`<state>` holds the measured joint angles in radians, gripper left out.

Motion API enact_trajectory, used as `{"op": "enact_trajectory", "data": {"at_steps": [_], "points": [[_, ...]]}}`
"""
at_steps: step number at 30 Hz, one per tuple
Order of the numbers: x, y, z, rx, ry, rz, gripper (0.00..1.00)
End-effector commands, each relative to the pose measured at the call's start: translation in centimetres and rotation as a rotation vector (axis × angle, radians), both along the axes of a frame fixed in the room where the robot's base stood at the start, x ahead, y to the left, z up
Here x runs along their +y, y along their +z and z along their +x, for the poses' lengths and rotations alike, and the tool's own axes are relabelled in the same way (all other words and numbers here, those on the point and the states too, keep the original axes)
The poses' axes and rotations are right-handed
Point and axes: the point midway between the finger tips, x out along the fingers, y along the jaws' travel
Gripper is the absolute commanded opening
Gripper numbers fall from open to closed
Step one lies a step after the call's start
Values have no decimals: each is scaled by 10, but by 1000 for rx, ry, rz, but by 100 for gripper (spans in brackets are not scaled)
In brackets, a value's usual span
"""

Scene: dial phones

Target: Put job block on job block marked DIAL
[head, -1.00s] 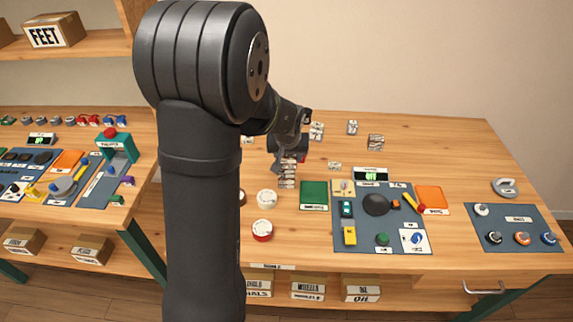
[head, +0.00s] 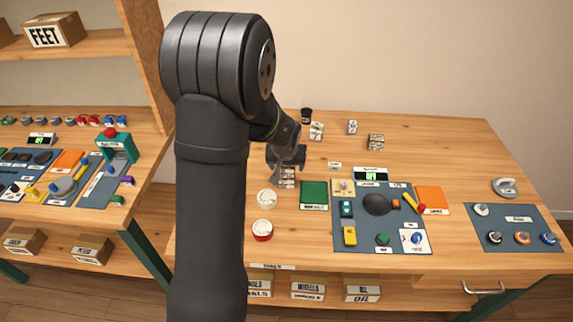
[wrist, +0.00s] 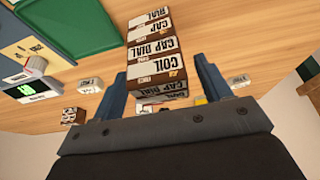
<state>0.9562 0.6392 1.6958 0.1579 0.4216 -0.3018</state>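A column of light job blocks with dark brown bands and printed labels (head: 287,181) stands on the table just below my gripper (head: 287,157). The wrist view shows the blocks close up, with COIL and CAP DIAL lettering on the nearest job block (wrist: 156,73) and more labelled blocks beyond it (wrist: 151,42). My gripper's blue fingers (wrist: 163,84) stand on either side of the nearest block, with a narrow gap visible at the right finger. The fingers look open around it. Which block is the one marked DIAL alone I cannot tell.
Right of the column are a green pad (head: 314,195) and a blue-grey board (head: 345,242) with small parts. White (head: 267,198) and red-rimmed (head: 262,230) round items lie in front. Small blocks (head: 376,142) and a dark cup (head: 306,115) stand behind. The right rear table is mostly clear.

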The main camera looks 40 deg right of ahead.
Motion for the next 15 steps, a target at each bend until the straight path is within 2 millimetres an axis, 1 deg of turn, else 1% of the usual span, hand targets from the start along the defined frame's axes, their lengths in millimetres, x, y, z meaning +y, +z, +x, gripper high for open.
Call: {"op": "enact_trajectory", "data": {"at_steps": [8, 11, 15], "points": [[0, 2, 0, -1, 0, -1, 70], [1, 9, -1, -1, 0, -1, 70], [6, 27, -6, -2, 0, -3, 70]]}}
